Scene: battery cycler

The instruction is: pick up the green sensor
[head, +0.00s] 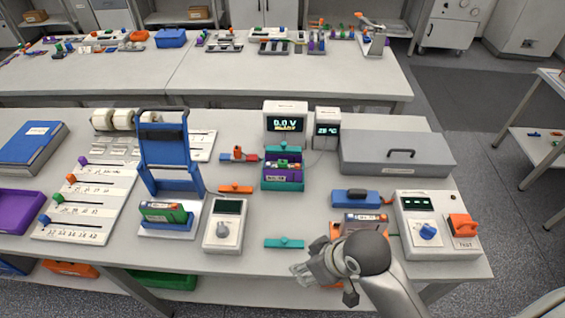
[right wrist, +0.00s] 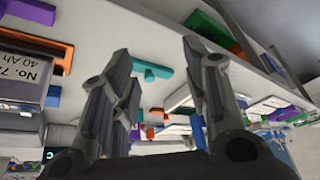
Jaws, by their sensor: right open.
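A teal-green bar with a small knob, the likely green sensor (head: 284,243), lies flat on the white bench near its front edge, left of my right gripper. In the right wrist view the green sensor (right wrist: 150,70) shows beyond and between the open fingers, apart from them. My right gripper (head: 306,260) is open and empty, over the front of the bench; it also shows in the right wrist view (right wrist: 157,48). My left gripper is not in view.
A grey meter (head: 224,226) stands left of the sensor. An orange bar (head: 236,188) and a teal-and-purple holder (head: 283,181) are behind it. A blue clamp (head: 356,198) and a control box (head: 437,225) stand right. The bench around the sensor is clear.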

